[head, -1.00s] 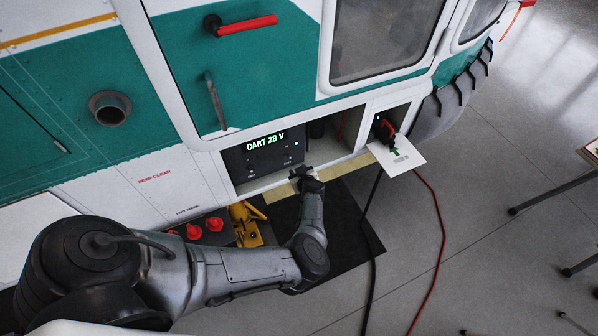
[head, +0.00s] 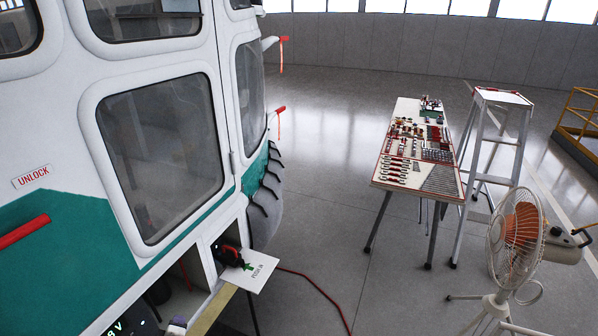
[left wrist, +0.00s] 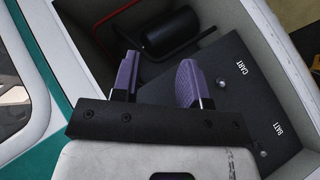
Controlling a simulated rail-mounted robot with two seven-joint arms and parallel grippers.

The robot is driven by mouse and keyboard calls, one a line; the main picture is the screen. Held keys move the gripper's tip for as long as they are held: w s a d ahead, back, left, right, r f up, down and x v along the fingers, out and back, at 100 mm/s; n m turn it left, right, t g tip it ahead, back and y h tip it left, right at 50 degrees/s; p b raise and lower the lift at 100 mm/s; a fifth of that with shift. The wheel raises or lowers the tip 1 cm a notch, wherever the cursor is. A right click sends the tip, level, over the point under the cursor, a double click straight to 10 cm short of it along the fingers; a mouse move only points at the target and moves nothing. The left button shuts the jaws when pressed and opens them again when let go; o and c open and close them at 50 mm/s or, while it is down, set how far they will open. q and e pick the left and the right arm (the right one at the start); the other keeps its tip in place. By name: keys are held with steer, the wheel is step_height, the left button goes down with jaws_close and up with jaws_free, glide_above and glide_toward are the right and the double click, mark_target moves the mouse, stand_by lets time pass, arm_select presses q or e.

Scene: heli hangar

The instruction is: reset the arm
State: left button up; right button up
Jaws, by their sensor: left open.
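My left gripper (left wrist: 158,72) is open in the left wrist view. Its two purple-padded fingers stand apart with nothing between them. Behind them is the open bay of the helicopter, with a dark panel (left wrist: 236,92) marked CART and BATT. The rest of the left arm is out of the picture there. My right gripper is in neither view.
A tool table (head: 466,197), a stepladder (head: 506,97) and a fan (head: 517,232) stand at right.

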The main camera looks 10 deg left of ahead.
arm_select(q)
step_height(320, 180, up, 23)
steer(key=m+t+h, duration=0.2)
steer(key=m+h, duration=0.3)
steer(key=m, duration=0.2)
steer(key=s+d+r+m+g+p, duration=0.2)
steer(key=s+d+r+m, duration=0.1)
steer(key=s+d+r, duration=0.25)
steer(key=s+d+f+m+g+p, duration=0.25)
steer(key=s+d+m, duration=0.55)
steer(key=s+d, duration=0.8)
steer(key=s+d+f+m+g+p, duration=0.1)
steer(key=s+d+f+g, duration=0.1)
steer(key=s+f, duration=0.3)
steer(key=s+d+f+g+h+p, duration=0.1)
steer(key=s+d+f+g, duration=0.2)
steer(key=s, duration=0.6)
step_height(320, 180, down, 2)
steer(key=shift+s+f+m+p, duration=0.1)
steer(key=shift+s+m+p, duration=0.2)
steer(key=shift+m, duration=0.1)
steer(key=shift+d, duration=0.1)
